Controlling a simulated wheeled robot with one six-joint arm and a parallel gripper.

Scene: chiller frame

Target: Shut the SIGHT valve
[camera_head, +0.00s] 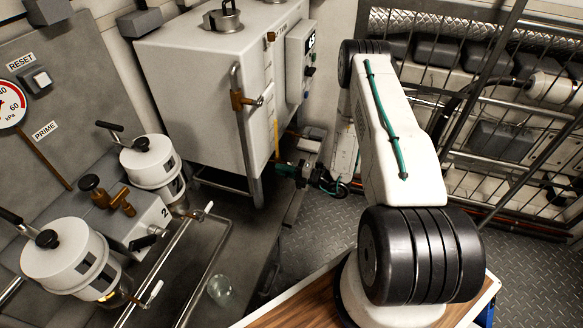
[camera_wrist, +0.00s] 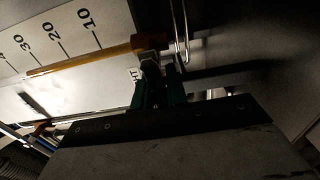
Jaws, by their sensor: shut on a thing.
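In the wrist view, an amber sight tube (camera_wrist: 80,60) runs beside a printed scale and ends in a brass fitting (camera_wrist: 125,49). The SIGHT valve's small dark handle (camera_wrist: 151,58) stands at this fitting. My gripper (camera_wrist: 158,85), with green-sided fingers, is shut on this handle; the fingers hide most of it. A label beside the fingers is mostly covered, so I cannot read it. In the head view, my gripper (camera_head: 291,170) is at the lower right of the white cabinet (camera_head: 205,85), just below the yellowish sight tube (camera_head: 276,137).
A bent metal rod (camera_wrist: 180,30) is close to the fingers in the wrist view. In the head view, a rail (camera_head: 243,140) with a brass valve stands at the cabinet's front. White canisters (camera_head: 65,258) and a glass (camera_head: 220,288) are at lower left. A pipe rack fills the right.

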